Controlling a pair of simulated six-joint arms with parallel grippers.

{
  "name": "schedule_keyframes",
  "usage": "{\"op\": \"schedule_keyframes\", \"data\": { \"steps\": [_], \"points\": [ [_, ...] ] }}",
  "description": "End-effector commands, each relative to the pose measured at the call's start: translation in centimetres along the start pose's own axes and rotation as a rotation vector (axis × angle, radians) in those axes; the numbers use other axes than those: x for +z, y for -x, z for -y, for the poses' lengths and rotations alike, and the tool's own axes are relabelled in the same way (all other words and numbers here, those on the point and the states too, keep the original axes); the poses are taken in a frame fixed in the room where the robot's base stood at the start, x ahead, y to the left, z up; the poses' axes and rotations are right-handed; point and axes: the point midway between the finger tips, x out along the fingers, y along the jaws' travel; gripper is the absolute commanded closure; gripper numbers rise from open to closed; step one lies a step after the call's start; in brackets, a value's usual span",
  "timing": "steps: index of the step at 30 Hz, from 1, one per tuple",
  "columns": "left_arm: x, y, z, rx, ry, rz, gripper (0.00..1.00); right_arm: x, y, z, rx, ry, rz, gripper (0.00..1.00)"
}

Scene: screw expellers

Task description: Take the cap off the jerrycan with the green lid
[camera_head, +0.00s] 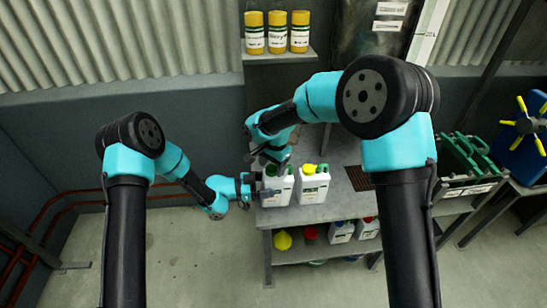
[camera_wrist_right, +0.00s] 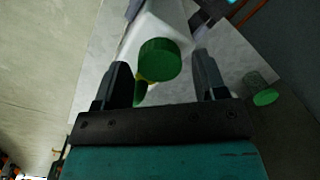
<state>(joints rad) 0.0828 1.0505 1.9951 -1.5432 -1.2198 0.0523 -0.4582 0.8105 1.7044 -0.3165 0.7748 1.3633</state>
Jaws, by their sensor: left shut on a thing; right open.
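The white jerrycan (camera_head: 278,188) stands at the left end of the grey bench, and its top is largely hidden by my right arm in the head view. My left gripper (camera_head: 260,188) is shut on the jerrycan from its left side. My right gripper (camera_head: 274,161) is directly above the jerrycan, pointing down. In the right wrist view, the green lid (camera_wrist_right: 159,59) shows between the open fingers of my right gripper (camera_wrist_right: 161,72), with a gap on both sides. The white jerrycan body (camera_wrist_right: 160,22) shows behind the lid.
A second white jerrycan (camera_head: 313,187) with a yellow lid stands close on the right. A dark grate (camera_head: 359,178) and green jerrycans (camera_head: 467,158) are further right. Yellow bottles (camera_head: 277,33) stand on the wall shelf. Other containers (camera_head: 341,231) sit on the lower shelf.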

Motion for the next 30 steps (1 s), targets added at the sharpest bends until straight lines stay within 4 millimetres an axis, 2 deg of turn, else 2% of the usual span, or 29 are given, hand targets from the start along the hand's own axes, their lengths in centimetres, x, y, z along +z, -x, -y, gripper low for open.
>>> {"op": "schedule_keyframes", "data": {
  "steps": [4,13,27,30],
  "points": [
    [-0.02,0.0,0.0,0.0,0.0,0.0,0.92,0.04,-1.02,-0.04,0.001,0.0,0.001,0.35],
    [-0.02,0.0,0.01,0.0,0.0,0.0,0.92,0.03,-1.16,-0.03,0.0,0.0,0.001,0.35],
    [-0.02,0.0,0.01,0.0,0.0,0.0,0.92,0.02,-1.14,-0.03,0.0,0.0,0.001,0.8],
    [-0.02,0.0,0.01,0.0,0.0,0.0,0.92,0.02,-1.14,-0.03,0.0,0.001,0.001,0.84]
  ]
}}
